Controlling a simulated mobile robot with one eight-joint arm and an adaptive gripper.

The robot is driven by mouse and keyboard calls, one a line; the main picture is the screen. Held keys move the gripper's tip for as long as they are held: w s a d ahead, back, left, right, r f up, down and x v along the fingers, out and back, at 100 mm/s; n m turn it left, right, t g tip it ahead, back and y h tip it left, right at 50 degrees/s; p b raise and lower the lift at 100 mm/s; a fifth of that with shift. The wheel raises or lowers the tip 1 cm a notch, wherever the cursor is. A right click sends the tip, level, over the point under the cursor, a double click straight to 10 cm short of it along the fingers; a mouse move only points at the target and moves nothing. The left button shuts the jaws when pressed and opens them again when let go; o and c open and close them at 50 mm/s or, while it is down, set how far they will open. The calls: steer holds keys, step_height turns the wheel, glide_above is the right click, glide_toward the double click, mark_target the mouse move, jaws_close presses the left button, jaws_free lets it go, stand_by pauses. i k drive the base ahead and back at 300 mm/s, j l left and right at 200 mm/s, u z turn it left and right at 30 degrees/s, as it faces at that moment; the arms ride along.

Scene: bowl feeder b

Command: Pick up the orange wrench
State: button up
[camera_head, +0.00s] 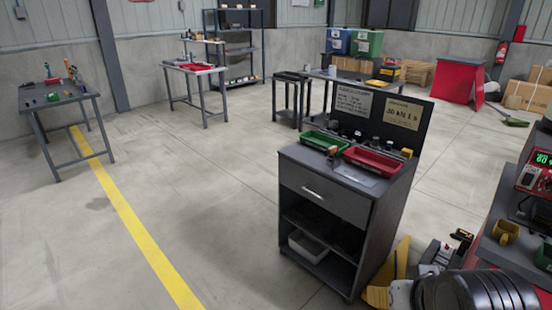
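I cannot make out an orange wrench for certain. The left table (55,104) holds several small tools, with an orange-red upright item (69,69) near its back edge, too small to identify. A small orange-brown item (333,150) sits between the green tray (320,140) and the red tray (372,160) on the grey cabinet (327,205). A small yellow-orange item (407,152) is at the cabinet top's right edge. My gripper is not in view.
A second table (196,72) and a shelf unit (242,50) stand at the back. The floor around the yellow line (130,222) is clear.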

mark_target(330, 161)
steer(key=z, duration=1.85)
steer(key=u, duration=1.85)
steer(key=i+u, duration=0.15)
steer(key=i, duration=0.3)
steer(key=i+u, duration=0.2)
steer(key=i, duration=0.25)
steer(key=i+l+u, duration=0.15)
steer(key=i, duration=0.3)
steer(key=i+l+u, duration=0.2)
steer(key=i, duration=0.25)
steer(key=i+l+u, duration=0.15)
steer(key=i, duration=0.3)
steer(key=l, duration=0.1)
